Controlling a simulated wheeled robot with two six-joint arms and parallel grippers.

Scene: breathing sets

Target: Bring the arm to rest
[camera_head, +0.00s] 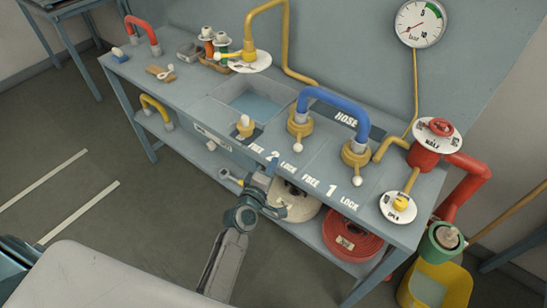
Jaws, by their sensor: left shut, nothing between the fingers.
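My left arm (228,255) reaches up from the bottom middle of the head view to the front edge of the grey bench (300,170). A blue curved hose (335,98) joins two yellow fittings with levers, the left one (299,123) and the right one (356,154), behind and right of the gripper. My right gripper is not in view.
A red valve (425,158) and red pipe stand at the bench's right end, above a yellow bucket (436,285). A coiled red hose (352,241) lies on the lower shelf. A sunken basin (253,104) is mid-bench. The floor at left is clear.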

